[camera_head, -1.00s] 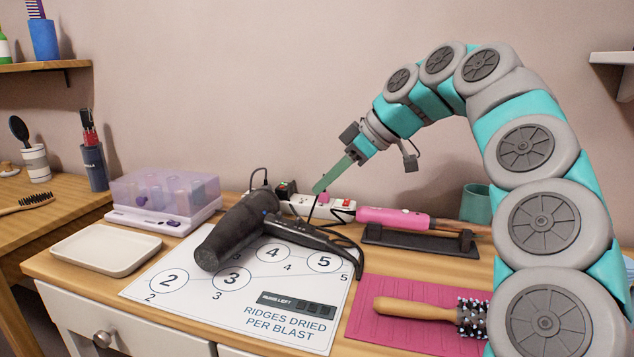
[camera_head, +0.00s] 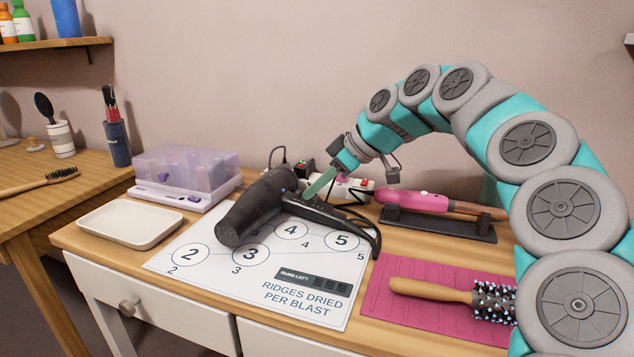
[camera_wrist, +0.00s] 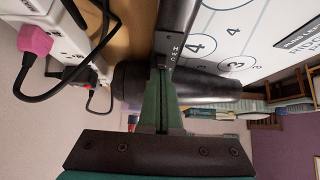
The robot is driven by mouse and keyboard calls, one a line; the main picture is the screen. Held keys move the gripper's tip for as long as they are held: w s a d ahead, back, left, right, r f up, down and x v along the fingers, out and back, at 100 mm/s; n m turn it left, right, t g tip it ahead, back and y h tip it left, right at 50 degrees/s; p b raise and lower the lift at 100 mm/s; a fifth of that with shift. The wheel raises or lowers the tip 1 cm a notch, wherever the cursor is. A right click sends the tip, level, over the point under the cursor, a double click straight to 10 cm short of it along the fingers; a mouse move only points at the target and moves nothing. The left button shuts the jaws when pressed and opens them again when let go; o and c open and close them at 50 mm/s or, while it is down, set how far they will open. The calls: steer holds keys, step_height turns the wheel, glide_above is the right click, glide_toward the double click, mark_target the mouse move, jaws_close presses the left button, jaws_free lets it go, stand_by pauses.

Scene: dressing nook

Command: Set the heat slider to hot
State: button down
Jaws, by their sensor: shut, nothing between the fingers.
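The black hair dryer (camera_head: 262,205) lies on the white printed mat, its barrel pointing to the lower left and its handle (camera_head: 325,212) running to the right. My gripper (camera_head: 307,196) is shut and empty, its green fingers tilted down to the handle near the barrel. In the wrist view the green fingertips (camera_wrist: 161,75) are at the handle (camera_wrist: 176,30), beside small light markings (camera_wrist: 173,48). I cannot tell whether they touch. The heat slider itself is hidden or too small to make out.
A power strip (camera_head: 355,185) and a pink curling iron (camera_head: 415,200) on a dark stand lie behind and right. A round brush (camera_head: 440,291) lies on a pink mat (camera_head: 400,318). A white tray (camera_head: 100,221) and a purple-lidded roller box (camera_head: 190,170) stand left.

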steer(key=shift+s+d+f+b, duration=0.25)
steer(key=shift+d+b, duration=0.1)
steer(key=shift+d, duration=0.25)
steer(key=shift+s+d+f+b, duration=0.1)
steer(key=shift+s+d+b, duration=0.1)
steer(key=shift+d+b, duration=0.3)
steer(key=shift+d+r, duration=0.1)
